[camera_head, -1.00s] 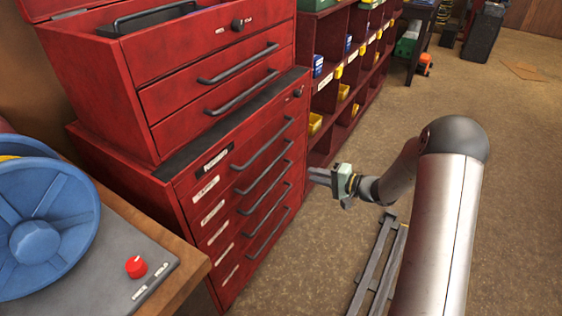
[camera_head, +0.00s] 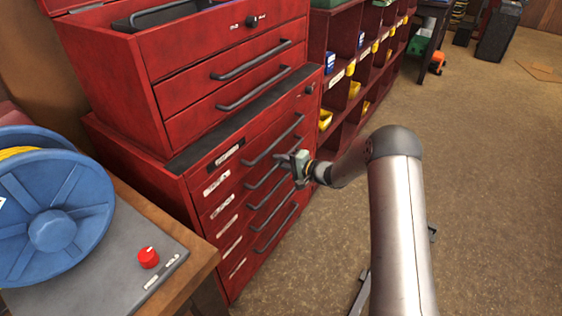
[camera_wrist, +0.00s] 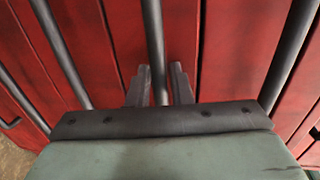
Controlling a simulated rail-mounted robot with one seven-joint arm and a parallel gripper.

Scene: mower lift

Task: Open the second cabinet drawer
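The red lower cabinet (camera_head: 140,165) has a stack of drawers with dark bar handles, all looking closed. The top bar handle (camera_head: 265,148) is above my gripper (camera_head: 284,160). My gripper is at the front of the upper drawers, covering part of the second handle (camera_head: 257,179). In the wrist view, one bar handle (camera_wrist: 154,40) passes between my two fingers (camera_wrist: 159,80), which are apart on either side of it. I cannot tell whether either finger touches it. From the head view, this appears to be the second drawer's handle.
A red toolbox (camera_head: 110,70) with its own drawers stands on the cabinet. A bench (camera_head: 185,262) with a blue reel (camera_head: 60,215) and a red knob (camera_head: 148,257) is at left. Red shelving (camera_head: 345,110) stands beyond. The floor at right is open.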

